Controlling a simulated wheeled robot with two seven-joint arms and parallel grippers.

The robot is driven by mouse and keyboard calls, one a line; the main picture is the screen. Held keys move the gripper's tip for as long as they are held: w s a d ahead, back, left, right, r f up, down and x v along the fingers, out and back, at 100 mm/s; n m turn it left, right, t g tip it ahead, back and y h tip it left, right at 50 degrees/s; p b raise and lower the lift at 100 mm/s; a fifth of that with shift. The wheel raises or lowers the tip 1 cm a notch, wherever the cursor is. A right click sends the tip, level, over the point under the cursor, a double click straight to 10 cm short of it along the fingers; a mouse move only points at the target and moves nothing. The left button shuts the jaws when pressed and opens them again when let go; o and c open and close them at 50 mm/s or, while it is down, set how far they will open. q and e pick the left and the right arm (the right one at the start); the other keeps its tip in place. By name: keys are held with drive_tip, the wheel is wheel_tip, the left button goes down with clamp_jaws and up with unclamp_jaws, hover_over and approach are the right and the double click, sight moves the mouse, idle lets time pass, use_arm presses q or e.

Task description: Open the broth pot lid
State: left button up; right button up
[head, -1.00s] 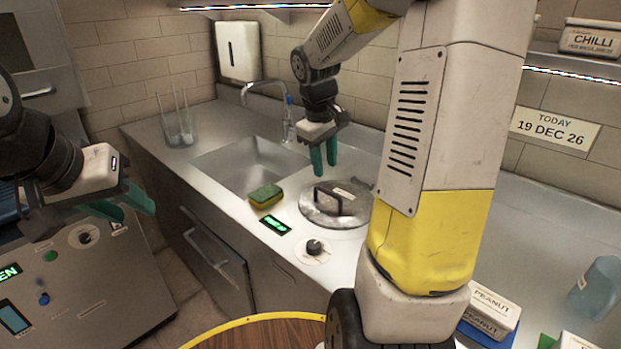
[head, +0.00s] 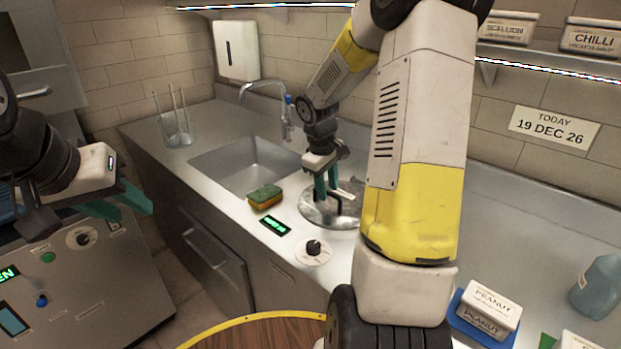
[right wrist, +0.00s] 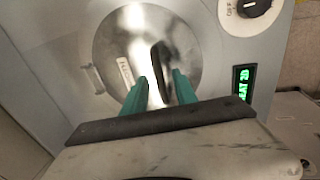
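The broth pot lid (head: 312,213) is a round metal disc with a dark bar handle, set in the counter right of the sink. In the right wrist view the lid (right wrist: 108,48) lies flat, with a pale label and the dark handle (right wrist: 158,62) upright on it. My right gripper (head: 328,190) is over the lid, fingers pointing down. In its wrist view the right gripper (right wrist: 161,88) is open, with the handle in line between its two teal fingers and gaps showing. My left gripper (head: 128,205) is at the far left, apart from the lid, its teal fingers spread and empty.
A green-and-yellow sponge (head: 265,196) lies left of the lid, near a green display (head: 275,226) and a knob (head: 314,248). The sink (head: 245,165) and tap (head: 287,115) are behind. My right arm hides part of the counter.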

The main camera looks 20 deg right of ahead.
clamp_jaws()
idle(1.4)
